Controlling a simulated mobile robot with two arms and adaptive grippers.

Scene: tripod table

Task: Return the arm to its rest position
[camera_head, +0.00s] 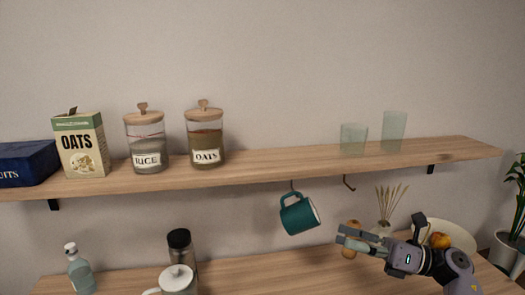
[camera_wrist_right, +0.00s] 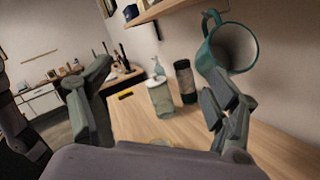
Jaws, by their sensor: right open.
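My right gripper (camera_head: 341,237) is open and empty at the lower right of the head view, over the table and below the shelf. Its two spread fingers also show in the wrist view (camera_wrist_right: 160,100), with nothing between them close by. A teal mug (camera_head: 300,214) hangs tilted from a hook under the shelf, to the left of my gripper and apart from it in the head view. The mug shows at the upper right of the wrist view (camera_wrist_right: 232,48), partly behind a finger. My left gripper is not in view.
The wooden shelf (camera_head: 270,162) carries jars, an oats box (camera_head: 80,146) and two glasses (camera_head: 354,140). On the table (camera_head: 260,275) stand a bottle (camera_head: 80,270), a dark-lidded container (camera_head: 181,255), and a white-lidded pot (camera_head: 177,280). A bowl (camera_head: 462,236) with fruit is beside my arm.

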